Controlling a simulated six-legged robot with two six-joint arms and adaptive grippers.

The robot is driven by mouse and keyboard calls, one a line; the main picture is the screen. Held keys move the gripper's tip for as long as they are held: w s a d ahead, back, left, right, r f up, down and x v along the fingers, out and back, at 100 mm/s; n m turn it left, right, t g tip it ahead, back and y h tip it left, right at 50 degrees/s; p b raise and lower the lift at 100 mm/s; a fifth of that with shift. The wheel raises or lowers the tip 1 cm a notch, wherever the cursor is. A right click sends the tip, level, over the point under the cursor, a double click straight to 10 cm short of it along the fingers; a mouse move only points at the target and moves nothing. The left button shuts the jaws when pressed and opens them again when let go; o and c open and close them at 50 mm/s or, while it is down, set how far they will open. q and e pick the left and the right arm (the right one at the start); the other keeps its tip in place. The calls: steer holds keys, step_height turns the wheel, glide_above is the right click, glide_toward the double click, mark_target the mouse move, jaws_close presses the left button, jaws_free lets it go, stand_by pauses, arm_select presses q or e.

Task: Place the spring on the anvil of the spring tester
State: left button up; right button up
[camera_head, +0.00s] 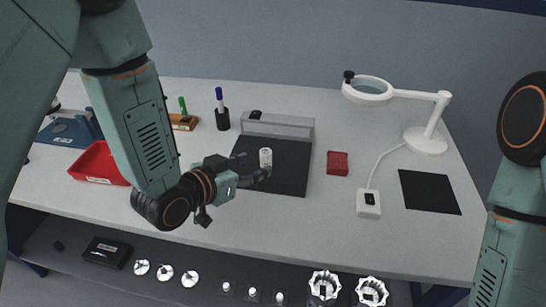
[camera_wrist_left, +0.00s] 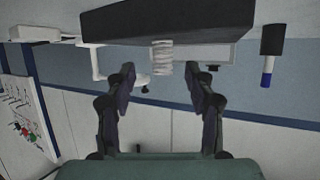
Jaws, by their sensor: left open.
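The pale coiled spring (camera_head: 265,157) stands upright on a dark mat (camera_head: 290,182) in the middle of the table. It also shows in the left wrist view (camera_wrist_left: 162,56), upside down, beyond and between the fingertips. My left gripper (camera_head: 260,174) is open and empty, just in front of the spring at low height. Its two fingers are spread in the left wrist view (camera_wrist_left: 165,80). A blue device (camera_head: 70,130) at the far left, partly cut off by my arm, may be the spring tester; I cannot make out its anvil. My right gripper is out of view.
A grey see-through block (camera_head: 278,126) stands behind the spring. A red tray (camera_head: 93,163), a pen cup (camera_head: 222,119) and a red box (camera_head: 337,163) are around the mat. A magnifier lamp (camera_head: 430,138) and black pad (camera_head: 430,192) are right. A lower shelf holds several small parts.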

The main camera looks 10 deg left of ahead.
mark_target(262, 161)
arm_select(q)
steer(key=shift+w+d+f, duration=0.1)
steer(key=shift+w+f, duration=0.35)
steer(key=shift+w, duration=0.35)
steer(key=x, duration=0.5)
steer(key=shift+d+r, duration=0.1)
steer(key=shift+s+r, duration=0.15)
steer(key=shift+s, duration=0.05)
steer(key=shift+c, duration=0.3)
steer(key=shift+w, duration=0.15)
steer(key=c, duration=0.9)
jaws_close()
